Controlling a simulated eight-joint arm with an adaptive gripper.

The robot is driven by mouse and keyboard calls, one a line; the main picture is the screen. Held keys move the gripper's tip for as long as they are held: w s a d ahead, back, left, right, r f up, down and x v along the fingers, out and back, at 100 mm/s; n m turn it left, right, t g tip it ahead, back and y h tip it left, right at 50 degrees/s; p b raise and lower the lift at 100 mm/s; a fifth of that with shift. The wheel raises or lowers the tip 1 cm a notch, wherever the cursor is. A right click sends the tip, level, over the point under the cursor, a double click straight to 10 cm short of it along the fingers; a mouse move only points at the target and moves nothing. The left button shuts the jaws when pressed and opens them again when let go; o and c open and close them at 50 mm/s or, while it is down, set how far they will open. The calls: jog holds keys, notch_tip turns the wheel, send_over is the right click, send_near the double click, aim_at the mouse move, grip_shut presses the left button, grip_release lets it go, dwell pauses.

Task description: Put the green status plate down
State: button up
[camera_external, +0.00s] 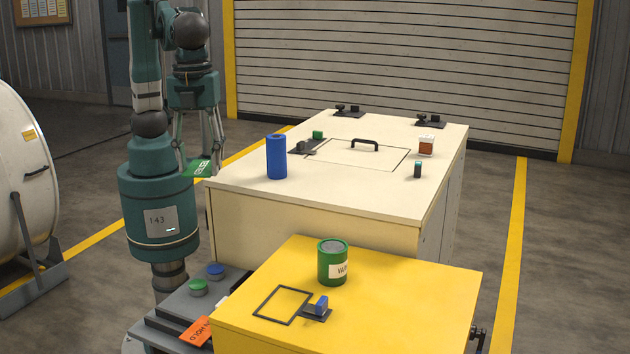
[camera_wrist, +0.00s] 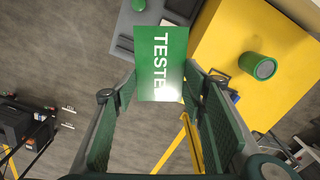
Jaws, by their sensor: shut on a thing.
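The green status plate (camera_external: 198,168) is held in the air by my gripper (camera_external: 200,152), left of the cream cabinet's near left corner. In the wrist view the plate (camera_wrist: 160,62) shows white lettering that reads "TESTE", the rest hidden, and it sits between the fingertips of my gripper (camera_wrist: 160,85). My gripper is shut on the plate. An orange plate with dark lettering (camera_external: 195,332) lies tilted at the front of the grey stand (camera_external: 165,320).
The cream cabinet (camera_external: 240,196) carries a blue cylinder (camera_external: 277,157), a black handle (camera_external: 364,145) and small fixtures. The yellow cabinet (camera_external: 420,290) carries a green can (camera_external: 332,263), a black square outline and a blue-topped latch (camera_external: 319,307). Green (camera_external: 198,287) and blue (camera_external: 215,270) buttons stand on the grey stand.

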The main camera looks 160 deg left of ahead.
jog(key=s+a+n+p, duration=0.2)
jog(key=a+n+p, duration=0.2)
jog(key=a, duration=0.9)
jog(key=n+p, duration=1)
send_over(337, 179)
jog(key=shift+s+a+f, duration=0.15)
jog(key=shift+f, duration=2.45)
jog(key=shift+f, duration=2.9)
jog(key=shift+f, duration=2.1)
